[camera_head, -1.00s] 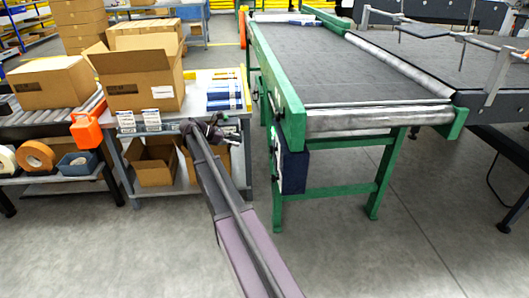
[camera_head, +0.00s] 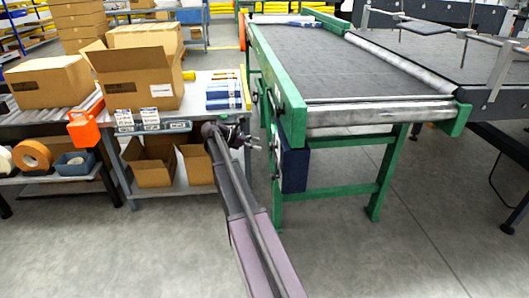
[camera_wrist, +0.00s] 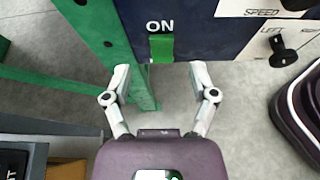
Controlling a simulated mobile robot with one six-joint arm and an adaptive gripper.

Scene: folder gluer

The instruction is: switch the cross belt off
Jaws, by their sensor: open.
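The cross belt (camera_head: 340,65) is a dark belt in a green frame. A dark blue control box (camera_head: 293,168) hangs under its near left corner; its front is turned away in the head view. In the wrist view the box (camera_wrist: 205,35) carries a green switch piece (camera_wrist: 161,48) under a white "ON" label. My gripper (camera_head: 252,140) is just left of the box. In the wrist view my gripper (camera_wrist: 160,82) is open and empty, its fingertips just short of the green piece and to either side of it. I cannot tell whether they touch the box.
The wrist view also shows a pale panel with a black knob (camera_wrist: 284,40) marked "LEFT" and a "SPEED" label. Green frame legs (camera_head: 385,175) stand beside the box. A grey packing table (camera_head: 205,88) with cartons is at left. The floor in front is clear.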

